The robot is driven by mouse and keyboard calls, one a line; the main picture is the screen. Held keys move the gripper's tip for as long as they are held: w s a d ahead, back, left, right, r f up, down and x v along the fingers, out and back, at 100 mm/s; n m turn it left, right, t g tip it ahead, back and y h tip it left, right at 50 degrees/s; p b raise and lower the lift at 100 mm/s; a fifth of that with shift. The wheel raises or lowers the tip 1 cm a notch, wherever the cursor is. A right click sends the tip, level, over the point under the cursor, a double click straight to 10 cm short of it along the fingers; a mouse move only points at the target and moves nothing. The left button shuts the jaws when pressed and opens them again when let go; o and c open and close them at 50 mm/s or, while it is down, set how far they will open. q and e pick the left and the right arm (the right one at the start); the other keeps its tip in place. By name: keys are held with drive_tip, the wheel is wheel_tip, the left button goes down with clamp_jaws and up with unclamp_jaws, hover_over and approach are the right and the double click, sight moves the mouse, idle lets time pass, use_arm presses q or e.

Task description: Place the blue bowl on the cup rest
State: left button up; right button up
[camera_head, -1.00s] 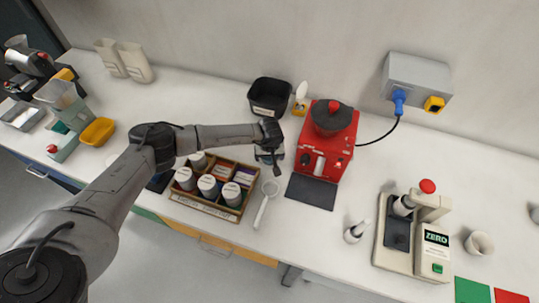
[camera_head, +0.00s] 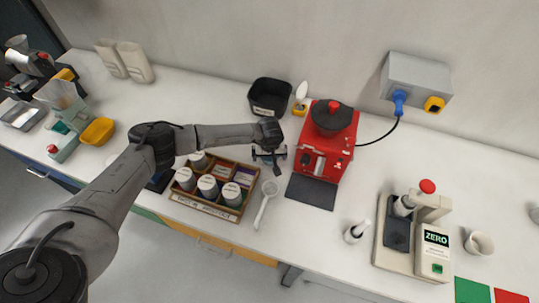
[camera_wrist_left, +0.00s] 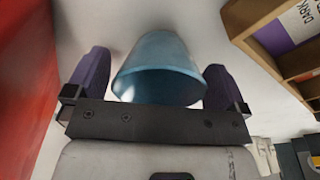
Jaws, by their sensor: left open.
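The blue bowl (camera_wrist_left: 158,72) is a translucent, tapered vessel. In the left wrist view it stands between the two purple fingers of my left gripper (camera_wrist_left: 155,80), which are open, one on each side and close to its wall. In the head view my left gripper (camera_head: 269,156) is over the counter, between the spice rack and the red machine, and largely hides the bowl. A dark flat plate (camera_head: 312,191) lies in front of the red machine (camera_head: 328,142); I cannot tell whether it is the cup rest. My right gripper is not in view.
A wooden rack with several jars (camera_head: 213,185) is left of my gripper. A white strainer (camera_head: 267,200) lies in front of it. A black bin (camera_head: 269,96) stands behind. A scale-like device marked ZERO (camera_head: 435,250) is at right.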

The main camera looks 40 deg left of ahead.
use_arm(q)
wheel_tip(320, 180, up, 12)
drive_tip(key=s+d, duration=0.1)
drive_tip(key=shift+f, duration=0.25)
drive_tip(key=shift+s, duration=0.1)
